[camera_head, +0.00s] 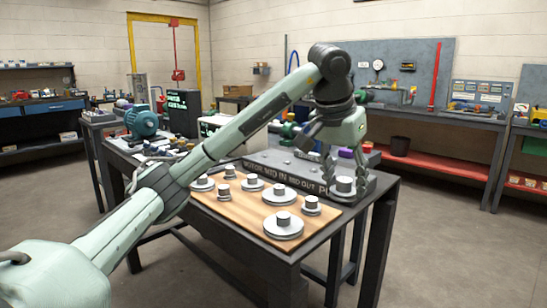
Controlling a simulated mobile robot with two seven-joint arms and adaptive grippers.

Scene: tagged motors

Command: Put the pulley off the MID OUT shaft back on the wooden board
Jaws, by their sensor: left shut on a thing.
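My left gripper (345,188) reaches over the right end of the dark rig. It points down, its fingers on either side of a grey stepped pulley (344,184), and is shut on it. The pulley is upright, at the rig's right end; I cannot tell whether it touches the rig or which shaft is under it. White lettering on the rig's front (282,178) reads MOTOR, MID IN, MID OUT and a word starting with P, partly hidden. The wooden board (243,223) lies in front of the rig and carries several grey pulleys of different sizes. My right gripper is not in view.
A large grey pulley (283,226) is near the board's front corner, with smaller ones (311,206) behind it. A teal motor (142,121) stands at the table's far left. My left arm crosses above the table. Bare board shows at its front left.

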